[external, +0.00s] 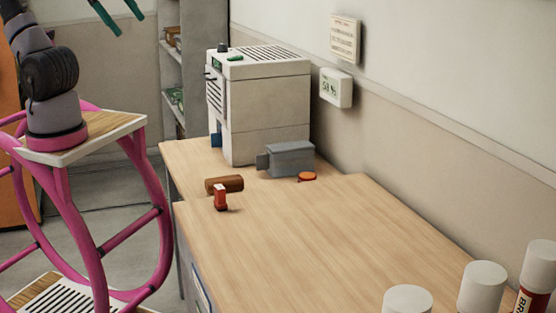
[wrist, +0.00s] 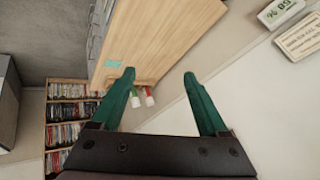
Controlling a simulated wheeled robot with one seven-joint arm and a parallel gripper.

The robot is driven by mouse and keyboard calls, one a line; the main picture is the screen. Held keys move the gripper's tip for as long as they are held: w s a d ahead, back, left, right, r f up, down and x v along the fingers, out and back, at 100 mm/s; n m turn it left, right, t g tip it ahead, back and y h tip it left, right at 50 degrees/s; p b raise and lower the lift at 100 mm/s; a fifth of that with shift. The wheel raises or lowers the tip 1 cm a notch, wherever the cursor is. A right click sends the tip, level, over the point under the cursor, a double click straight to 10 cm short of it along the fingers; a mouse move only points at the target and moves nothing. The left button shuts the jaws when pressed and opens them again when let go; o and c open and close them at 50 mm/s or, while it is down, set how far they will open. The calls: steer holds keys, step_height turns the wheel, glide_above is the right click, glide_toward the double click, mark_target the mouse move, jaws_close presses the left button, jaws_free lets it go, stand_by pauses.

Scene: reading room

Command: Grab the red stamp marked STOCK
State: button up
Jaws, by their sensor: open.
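A small red upright block with a pale patch, which looks like the red stamp (external: 220,198), stands near the left edge of the wooden table. Its marking is too small to read. It stands just in front of a brown cylinder (external: 224,184) that lies on its side. My gripper (external: 130,26) is high at the top left of the external view, well above and to the left of the stamp. Its green fingers are spread apart with nothing between them, as the wrist view (wrist: 159,75) also shows. I cannot make out the stamp in the wrist view.
Several white-capped containers (external: 482,287) stand at the near right. The table's middle is clear. A bookshelf (wrist: 68,112) shows in the wrist view.

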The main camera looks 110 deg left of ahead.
steer(key=m+g+y, duration=0.3)
steer(key=m+y, duration=1.1)
steer(key=y, duration=0.2)
glide_above(216, 189)
steer(key=s+d, duration=0.3)
step_height(216, 189, down, 34)
steer(key=f+m+t+h, duration=0.1)
steer(key=f+m+t, duration=0.1)
steer(key=f, duration=0.2)
steer(key=d+f+m+t+h, duration=0.1)
steer(key=f+m+t, duration=0.2)
steer(key=f, duration=0.1)
steer(key=s+d+f+m+t+h, duration=0.1)
steer(key=f+m+t+h, duration=0.1)
steer(key=f, duration=0.2)
steer(key=shift+f+m, duration=0.25)
steer(key=shift+m, duration=0.15)
steer(key=x, duration=0.5)
steer(key=shift+a, duration=0.1)
steer(key=shift+x, duration=2.75)
steer(key=shift+r, duration=0.1)
jaws_close()
steer(key=shift+r, duration=0.1)
